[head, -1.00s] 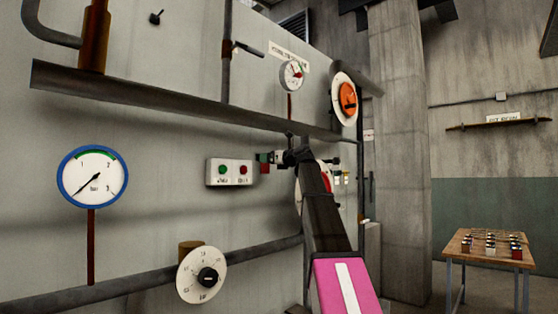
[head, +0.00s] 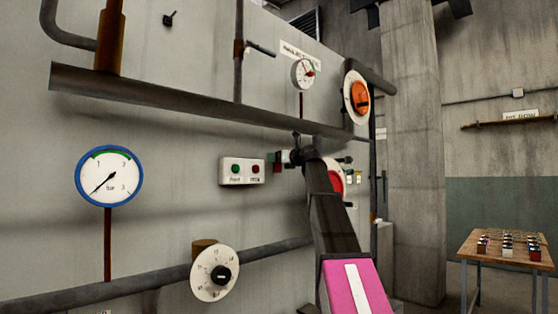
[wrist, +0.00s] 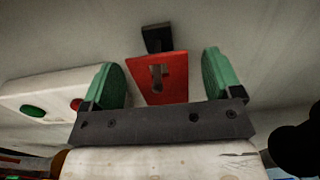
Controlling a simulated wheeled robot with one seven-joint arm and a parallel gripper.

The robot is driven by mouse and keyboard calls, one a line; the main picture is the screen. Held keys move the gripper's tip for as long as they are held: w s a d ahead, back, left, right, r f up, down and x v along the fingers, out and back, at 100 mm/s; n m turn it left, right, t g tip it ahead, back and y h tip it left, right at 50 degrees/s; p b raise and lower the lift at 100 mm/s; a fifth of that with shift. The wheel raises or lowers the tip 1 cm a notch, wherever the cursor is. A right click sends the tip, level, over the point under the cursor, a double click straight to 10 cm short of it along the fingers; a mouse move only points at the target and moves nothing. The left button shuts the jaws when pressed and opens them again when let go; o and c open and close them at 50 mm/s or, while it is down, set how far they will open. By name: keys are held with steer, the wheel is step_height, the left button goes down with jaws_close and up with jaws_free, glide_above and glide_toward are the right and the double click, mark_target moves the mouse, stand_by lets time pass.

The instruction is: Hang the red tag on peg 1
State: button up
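The red tag (wrist: 172,92) is a flat plate with a slot, between my gripper's two green fingers in the wrist view. A grey peg-like piece (wrist: 157,77) shows in the slot, and a dark block (wrist: 157,40) stands just above the tag. The tag seems to hang there by its slot; I see no peg number. My gripper (wrist: 161,72) is open, with a gap between the tag and each finger. In the head view the gripper (head: 285,158) is small at the wall, with the red tag (head: 277,169) just below it.
A white button box (head: 241,170) with green and red buttons is left of the gripper; it also shows in the wrist view (wrist: 50,95). A thick pipe (head: 200,102) runs above. Gauges and dials line the wall. A wooden table (head: 483,250) with small blocks stands far right.

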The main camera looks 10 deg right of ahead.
steer(key=c, duration=1)
steer(key=shift+r, duration=0.2)
steer(key=shift+v, duration=1.85)
steer(key=shift+v, duration=2.9)
